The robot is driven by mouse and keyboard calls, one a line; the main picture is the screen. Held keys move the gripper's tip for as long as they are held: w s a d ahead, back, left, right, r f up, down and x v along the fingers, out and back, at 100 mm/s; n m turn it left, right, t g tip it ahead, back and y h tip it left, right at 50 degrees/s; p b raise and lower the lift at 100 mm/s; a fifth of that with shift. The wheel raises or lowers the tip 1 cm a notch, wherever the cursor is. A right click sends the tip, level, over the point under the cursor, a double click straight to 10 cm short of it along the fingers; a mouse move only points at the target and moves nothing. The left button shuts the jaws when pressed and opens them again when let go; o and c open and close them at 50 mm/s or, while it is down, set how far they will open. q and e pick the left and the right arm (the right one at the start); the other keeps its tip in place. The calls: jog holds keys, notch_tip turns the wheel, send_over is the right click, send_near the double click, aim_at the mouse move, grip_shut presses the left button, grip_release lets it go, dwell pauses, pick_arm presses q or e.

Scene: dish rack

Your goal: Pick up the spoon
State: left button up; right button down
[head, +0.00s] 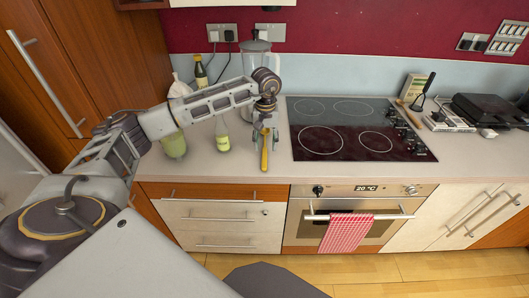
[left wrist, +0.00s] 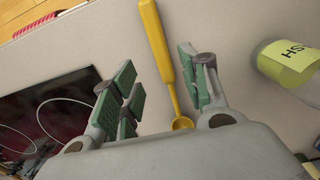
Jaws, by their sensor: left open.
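The yellow spoon (head: 264,156) lies on the counter, left of the cooktop, in the head view. Its handle points toward the counter's front edge. In the left wrist view the spoon (left wrist: 158,45) lies between the open fingers, with its handle at the top and its bowl low in the picture. My left gripper (head: 264,128) is above the spoon and open, pointing down. In the left wrist view the padded fingers of the left gripper (left wrist: 163,88) stand on both sides of the spoon, apart from it. My right gripper is not in view.
A labelled bottle (head: 222,138) and a green jar (head: 174,144) stand left of the gripper. The labelled bottle (left wrist: 290,62) is near the fingers in the left wrist view. The black cooktop (head: 352,140) is to the right. The counter's front edge is close.

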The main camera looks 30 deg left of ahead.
aim_at(264, 153)
pick_arm(q)
jog(key=shift+f, duration=0.45)
jog(key=f, duration=0.2)
jog(key=shift+s+a+f+p, duration=0.1)
jog(key=shift+a+f+p, duration=0.1)
jog(key=shift+f+p, duration=0.2)
jog(key=shift+f, duration=0.7)
jog(key=c, duration=0.5)
grip_shut()
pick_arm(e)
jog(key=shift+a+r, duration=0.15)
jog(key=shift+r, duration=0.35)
